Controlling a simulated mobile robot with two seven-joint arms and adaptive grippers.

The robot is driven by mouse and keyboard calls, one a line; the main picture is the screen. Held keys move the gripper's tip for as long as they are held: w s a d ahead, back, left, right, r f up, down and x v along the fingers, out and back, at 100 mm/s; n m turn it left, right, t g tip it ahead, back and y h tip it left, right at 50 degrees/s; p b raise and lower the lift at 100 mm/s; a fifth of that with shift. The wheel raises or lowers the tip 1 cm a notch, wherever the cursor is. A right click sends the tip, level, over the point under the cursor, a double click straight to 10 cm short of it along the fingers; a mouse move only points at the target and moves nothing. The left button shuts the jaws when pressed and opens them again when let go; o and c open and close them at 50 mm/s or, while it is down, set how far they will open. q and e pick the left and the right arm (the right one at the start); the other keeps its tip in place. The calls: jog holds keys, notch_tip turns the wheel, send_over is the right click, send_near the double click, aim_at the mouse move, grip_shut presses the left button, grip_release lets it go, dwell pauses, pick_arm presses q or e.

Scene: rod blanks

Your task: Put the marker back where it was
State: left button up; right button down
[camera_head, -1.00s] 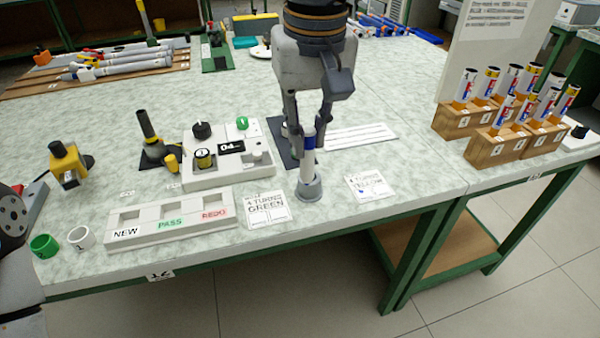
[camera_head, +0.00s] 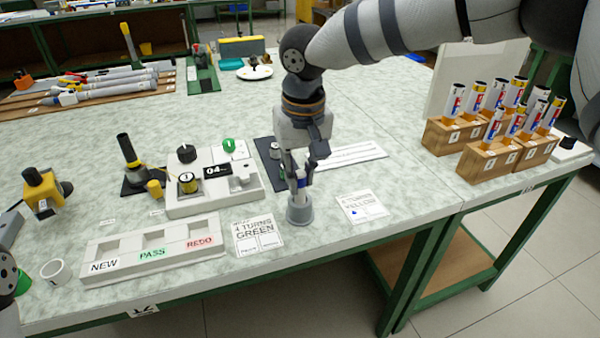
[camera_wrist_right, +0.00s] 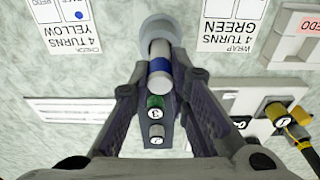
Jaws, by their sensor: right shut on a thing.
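The marker (camera_head: 299,184) is a white rod with a blue band. It stands upright with its lower end in a round grey cup (camera_head: 299,212) near the table's front edge. My right gripper (camera_head: 302,172) points down and is shut on the marker just above the cup. In the right wrist view the fingers close on both sides of the marker (camera_wrist_right: 160,66), and the grey cup (camera_wrist_right: 160,27) is around its far end. Whether the marker touches the cup's bottom is hidden. My left gripper is out of view.
Cards GREEN (camera_head: 257,238) and YELLOW (camera_head: 361,207) flank the cup. Left are a NEW/PASS/REDO tray (camera_head: 110,250) and a white fixture (camera_head: 205,200). A dark mat (camera_head: 268,174) lies behind the gripper. Wooden racks (camera_head: 481,165) of labelled rods stand right.

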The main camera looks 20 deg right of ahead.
jog(key=shift+f, duration=0.2)
jog(key=c, duration=1.5)
grip_release()
jog(key=r, duration=0.4)
jog(key=s+r, duration=0.1)
jog(key=r, duration=0.7)
jog(key=shift+s+r, duration=0.2)
jog(key=shift+s, duration=0.05)
